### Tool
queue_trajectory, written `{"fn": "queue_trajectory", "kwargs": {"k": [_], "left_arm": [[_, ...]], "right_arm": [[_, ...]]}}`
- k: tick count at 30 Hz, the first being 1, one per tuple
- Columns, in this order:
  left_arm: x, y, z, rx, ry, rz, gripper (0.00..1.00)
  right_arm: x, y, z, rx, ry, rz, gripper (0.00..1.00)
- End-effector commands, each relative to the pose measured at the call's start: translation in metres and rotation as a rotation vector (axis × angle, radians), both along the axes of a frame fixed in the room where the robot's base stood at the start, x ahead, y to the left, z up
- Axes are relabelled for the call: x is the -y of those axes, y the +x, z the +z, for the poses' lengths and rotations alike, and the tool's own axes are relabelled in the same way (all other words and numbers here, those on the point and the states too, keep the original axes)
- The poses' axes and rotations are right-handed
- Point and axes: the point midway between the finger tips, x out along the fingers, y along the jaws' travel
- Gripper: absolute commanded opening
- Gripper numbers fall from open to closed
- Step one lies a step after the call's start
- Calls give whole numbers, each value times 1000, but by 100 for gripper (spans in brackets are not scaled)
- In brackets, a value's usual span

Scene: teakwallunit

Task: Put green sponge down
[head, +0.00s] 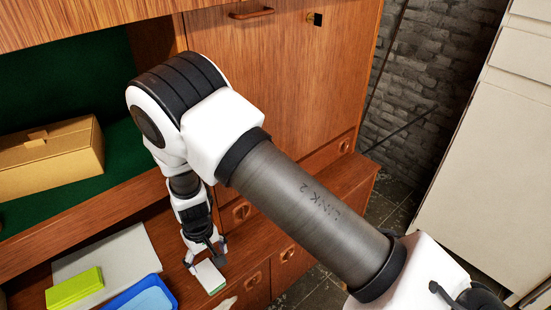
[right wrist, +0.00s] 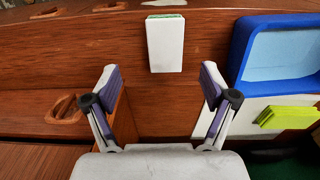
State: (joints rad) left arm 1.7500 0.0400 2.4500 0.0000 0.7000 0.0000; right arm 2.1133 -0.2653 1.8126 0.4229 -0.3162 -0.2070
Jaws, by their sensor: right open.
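The sponge (head: 210,278), a small white block with a green edge, lies on the wooden ledge (head: 187,290) of the wall unit. It also shows in the right wrist view (right wrist: 165,45), upper middle, with its white face toward the camera and a thin green strip at its far end. My right gripper (right wrist: 161,72) is open and empty. Its fingers are spread, and the sponge is just beyond the fingertips, apart from them. In the head view the right gripper (head: 206,256) is right above the sponge and partly overlaps it. My left gripper is not in view.
A blue tray (head: 128,291) with a light blue inside is left of the sponge. A yellow-green block (head: 74,287) and a pale grey flat sheet (head: 120,252) lie farther left. A cardboard box (head: 50,155) sits on green shelf lining. Drawers with handles are below the ledge.

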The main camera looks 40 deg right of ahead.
Motion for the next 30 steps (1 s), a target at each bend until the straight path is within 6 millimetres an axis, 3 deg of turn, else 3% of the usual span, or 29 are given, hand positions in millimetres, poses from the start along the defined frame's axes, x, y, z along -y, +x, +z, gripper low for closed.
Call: {"fn": "queue_trajectory", "kwargs": {"k": [2, 5, 6, 9, 12, 15, 22, 29, 30], "left_arm": [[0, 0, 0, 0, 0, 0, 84], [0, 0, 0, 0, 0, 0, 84], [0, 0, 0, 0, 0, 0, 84], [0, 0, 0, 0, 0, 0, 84], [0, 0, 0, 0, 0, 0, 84], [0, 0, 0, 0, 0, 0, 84], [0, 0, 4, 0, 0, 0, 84], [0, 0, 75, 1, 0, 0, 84], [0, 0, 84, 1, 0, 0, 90]], "right_arm": [[24, -31, -28, -18, -28, -18, 84], [65, -101, -72, -30, -67, -33, 84], [78, -133, -85, -31, -70, -38, 84], [91, -205, -98, -24, -40, -49, 84], [91, -244, -97, -12, 2, -64, 84], [90, -253, -95, 0, 19, -72, 84], [90, -251, -90, 3, 17, -71, 84], [90, -251, -20, 3, 17, -70, 84], [90, -251, -11, 3, 16, -70, 84]]}}
